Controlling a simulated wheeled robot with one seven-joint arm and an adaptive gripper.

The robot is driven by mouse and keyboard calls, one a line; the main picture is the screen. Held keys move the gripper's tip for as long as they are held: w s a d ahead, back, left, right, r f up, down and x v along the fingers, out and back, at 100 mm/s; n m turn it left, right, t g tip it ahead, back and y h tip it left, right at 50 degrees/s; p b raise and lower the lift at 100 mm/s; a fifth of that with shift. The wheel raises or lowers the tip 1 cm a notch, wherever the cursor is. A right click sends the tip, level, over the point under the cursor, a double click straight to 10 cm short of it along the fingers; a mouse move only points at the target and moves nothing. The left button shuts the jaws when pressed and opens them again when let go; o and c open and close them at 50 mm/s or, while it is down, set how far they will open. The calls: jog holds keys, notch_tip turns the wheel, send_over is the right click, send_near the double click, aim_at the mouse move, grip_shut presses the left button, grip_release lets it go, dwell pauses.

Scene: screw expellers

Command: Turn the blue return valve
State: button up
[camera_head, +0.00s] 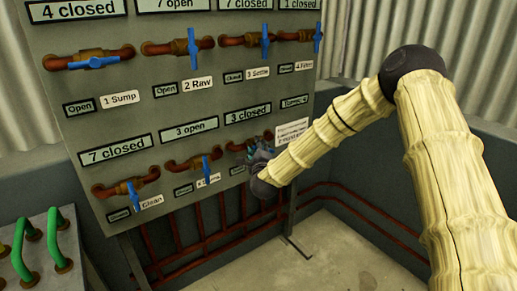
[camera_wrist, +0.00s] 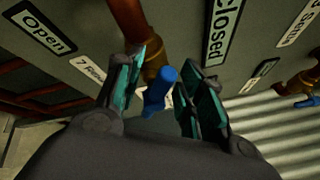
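The return valve is the third valve of the lower row on the panel (camera_head: 140,120). Its blue handle (camera_wrist: 160,90) shows in the wrist view, below a brass body (camera_wrist: 153,62) on a brown pipe. A label starting "7 Re" (camera_wrist: 88,68) and an "Open" plate (camera_wrist: 42,33) lie beside it. My gripper (camera_head: 258,150) is at this valve and hides most of it in the head view. In the wrist view my gripper (camera_wrist: 170,72) is open, with its teal-padded fingers apart on either side of the blue handle. Contact with the handle cannot be told.
The neighbouring lower valve (camera_head: 205,168) is close to the left of my gripper. The upper row includes valves 3 (camera_head: 266,42) and 4 (camera_head: 318,38). Brown pipes (camera_head: 225,208) run below the panel. Green-handled levers (camera_head: 54,238) stand at lower left. The floor (camera_head: 335,250) is clear.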

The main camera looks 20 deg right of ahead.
grip_shut()
jog(key=shift+f+b, duration=0.3)
jog(key=shift+b, duration=0.3)
jog(key=shift+f+n+t+b, duration=0.35)
jog(key=shift+n+t+b, duration=0.25)
jog(key=shift+n+b, duration=0.55)
jog(key=shift+a+f+n+t+y+b, duration=0.15)
jog(key=shift+n+t+b, duration=0.2)
jog(key=shift+n+b, duration=0.5)
jog(key=shift+f+n+t+y+b, duration=0.15)
jog(key=shift+n+t+b, duration=0.2)
jog(key=shift+n+b, duration=0.45)
jog(key=shift+r, duration=0.1)
grip_release()
